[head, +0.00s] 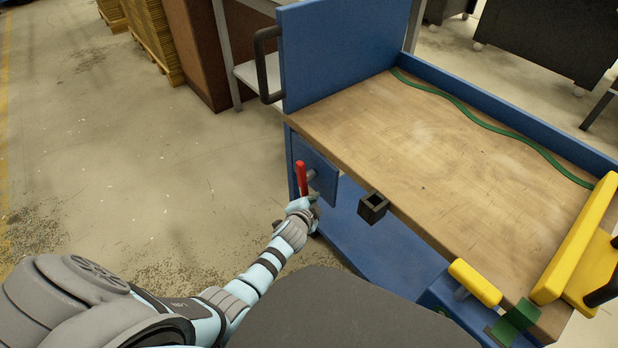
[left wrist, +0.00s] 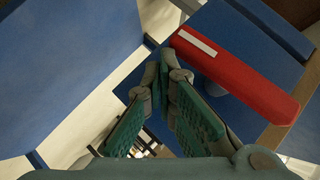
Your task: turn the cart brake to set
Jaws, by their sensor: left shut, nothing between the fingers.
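The cart brake is a red lever (head: 301,177) on a grey pivot (head: 311,174), mounted on a blue plate (head: 326,180) below the left end of the cart's wooden top. In the head view the lever stands nearly upright. In the left wrist view it is a red bar (left wrist: 240,78) with a white stripe near one end. My left gripper (head: 311,199) is at the lever's lower end. In the left wrist view its green-padded fingers (left wrist: 166,72) are shut and empty beside the striped end; I cannot tell whether they touch it. My right gripper is not in view.
The blue cart (head: 338,48) has a wooden top (head: 430,140) with a green wavy strip (head: 490,122). A black square socket (head: 373,208) juts from its front edge. A yellow handle (head: 475,282) and yellow bracket (head: 580,240) are at right. The floor (head: 150,140) left of the cart is clear.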

